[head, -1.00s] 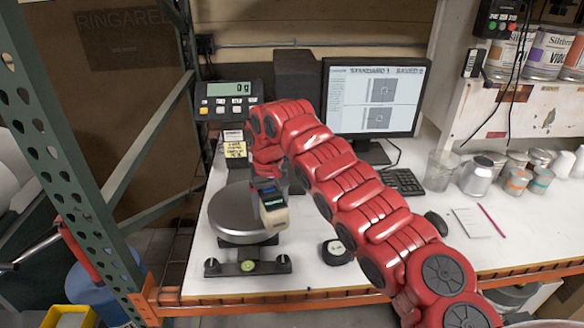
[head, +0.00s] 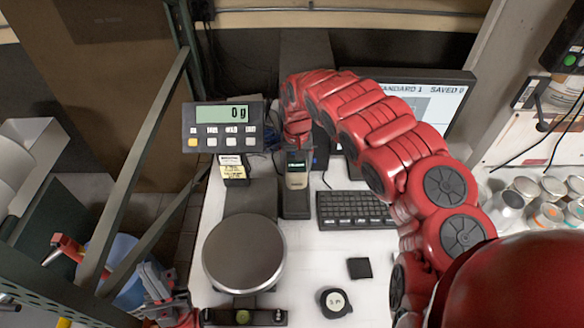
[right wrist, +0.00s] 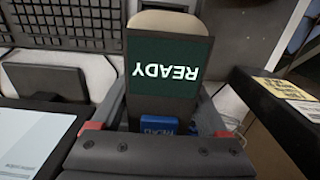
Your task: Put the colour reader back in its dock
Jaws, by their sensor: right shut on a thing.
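The colour reader (head: 297,172) is a pale beige handheld with a dark screen. It stands roughly upright at the dark dock (head: 296,208) beside the keyboard. Whether its lower end is fully seated is unclear. My right gripper (right wrist: 155,135) is shut on the reader. In the right wrist view the reader's screen (right wrist: 165,68) reads READY, upside down, with a blue button below it.
A tape measure (head: 335,302) and a black square (head: 359,268) lie in front.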

